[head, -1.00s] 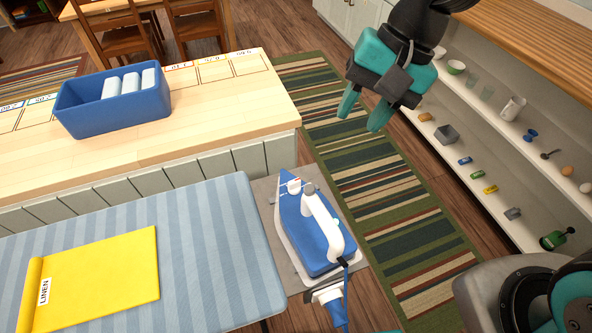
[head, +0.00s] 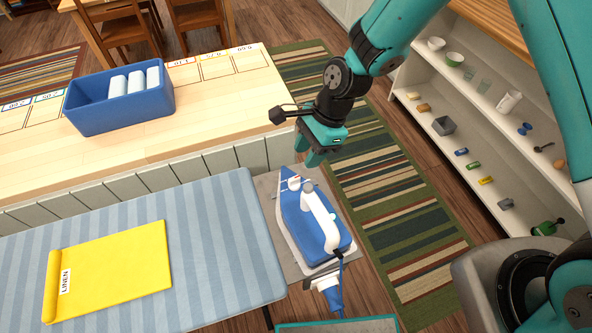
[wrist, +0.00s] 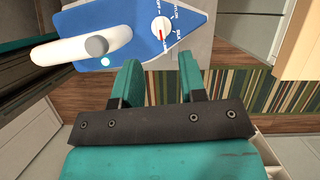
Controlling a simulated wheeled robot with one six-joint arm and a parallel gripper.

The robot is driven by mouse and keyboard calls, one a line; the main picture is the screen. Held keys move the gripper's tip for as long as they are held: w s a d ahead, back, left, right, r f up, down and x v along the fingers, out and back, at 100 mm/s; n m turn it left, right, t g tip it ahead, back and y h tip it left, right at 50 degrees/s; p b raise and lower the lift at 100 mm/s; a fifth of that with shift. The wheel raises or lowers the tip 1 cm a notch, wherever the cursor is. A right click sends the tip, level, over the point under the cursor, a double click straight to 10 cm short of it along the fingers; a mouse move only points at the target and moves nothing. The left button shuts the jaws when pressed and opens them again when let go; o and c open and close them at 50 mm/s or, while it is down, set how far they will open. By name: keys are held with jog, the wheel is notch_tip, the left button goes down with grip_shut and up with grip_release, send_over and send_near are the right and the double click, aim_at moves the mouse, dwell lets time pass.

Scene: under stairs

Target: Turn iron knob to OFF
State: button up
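The blue and white iron (head: 322,232) lies on a grey pad beside the striped ironing board. Its white handle (wrist: 80,48) and blue top show in the wrist view. The white round knob (wrist: 161,30) sits near the iron's tip, with small lettering around it that is hard to read. The knob's red mark points toward the bottom of the wrist view. In the head view the knob (head: 294,183) is small, near the fingers. My gripper (wrist: 160,82) has its two teal fingers apart, with nothing between them. In the head view my gripper (head: 311,156) is above the iron's tip.
The ironing board (head: 215,235) holds a yellow cloth (head: 115,270) labelled LINEN. A blue bin (head: 95,120) with white rolls stands on the wooden counter. Shelves with small items (head: 480,180) are at the right. A striped rug (head: 390,190) covers the floor between.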

aim_at(295, 178)
jog(key=p+x, duration=0.2)
jog(key=x, duration=0.6)
jog(key=shift+a, duration=0.1)
jog(key=shift+c, duration=0.2)
grip_shut()
